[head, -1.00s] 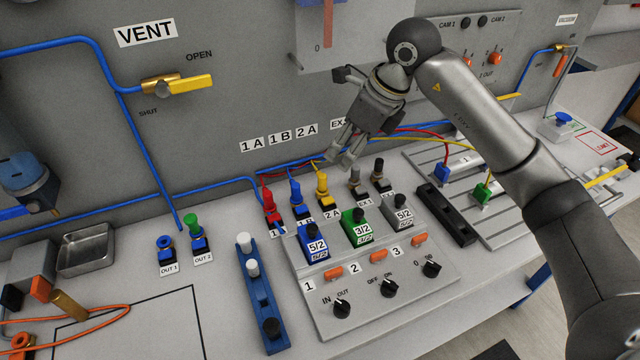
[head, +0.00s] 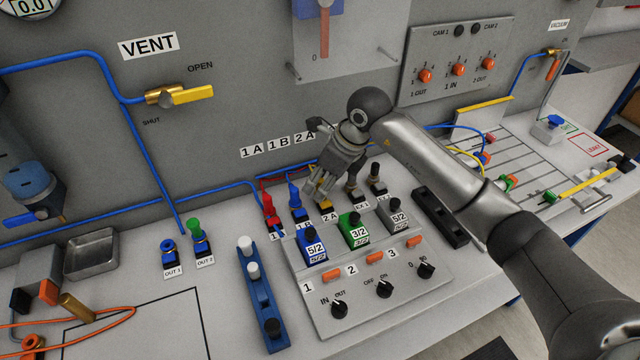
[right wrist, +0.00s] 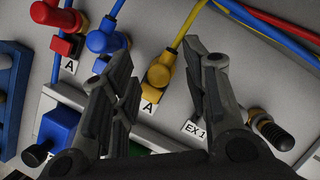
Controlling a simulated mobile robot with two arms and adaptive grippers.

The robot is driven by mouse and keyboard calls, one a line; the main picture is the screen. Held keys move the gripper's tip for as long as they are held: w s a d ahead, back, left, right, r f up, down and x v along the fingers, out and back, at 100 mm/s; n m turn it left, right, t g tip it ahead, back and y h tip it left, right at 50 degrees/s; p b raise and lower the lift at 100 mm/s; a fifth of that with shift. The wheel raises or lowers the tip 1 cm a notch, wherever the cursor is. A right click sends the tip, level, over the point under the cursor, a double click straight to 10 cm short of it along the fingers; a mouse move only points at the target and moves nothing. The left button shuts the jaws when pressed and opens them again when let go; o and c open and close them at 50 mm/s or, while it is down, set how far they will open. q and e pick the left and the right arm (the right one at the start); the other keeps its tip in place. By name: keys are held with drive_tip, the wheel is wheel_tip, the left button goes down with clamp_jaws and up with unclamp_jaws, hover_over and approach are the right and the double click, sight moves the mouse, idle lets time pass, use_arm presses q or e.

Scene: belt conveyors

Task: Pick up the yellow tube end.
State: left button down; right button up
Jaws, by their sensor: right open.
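The yellow tube end (right wrist: 160,70) is an elbow piece on a fitting beside a white label, with a yellow tube running up from it in the right wrist view. In the head view it is the yellow piece (head: 318,200) at label 2A, partly hidden by my gripper. My right gripper (right wrist: 157,58) is open, one finger on each side of the yellow end, with no clear contact. In the head view my right gripper (head: 330,187) is low over the 2A spot. My left gripper is not in view.
A blue tube end (right wrist: 103,38) and a red one (right wrist: 60,20) stand close left of the yellow one. A bare dark fitting (right wrist: 270,130) stands to the right. The valve block (head: 370,285) with switches lies in front. The grey panel (head: 230,100) rises behind.

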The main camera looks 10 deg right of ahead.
clamp_jaws()
drive_tip(key=shift+r, duration=0.2)
drive_tip(key=shift+r+b, duration=0.45)
drive_tip(key=shift+r, duration=0.15)
drive_tip(key=s+a+r+b, duration=0.1)
drive_tip(key=s+r+b, duration=0.2)
drive_tip(key=s+r, duration=0.8)
drive_tip(key=s, duration=0.3)
drive_tip(key=shift+a+r+b, duration=0.25)
drive_tip(key=shift+a+b, duration=0.05)
drive_tip(key=shift+b, duration=0.05)
drive_tip(key=shift+a, duration=0.15)
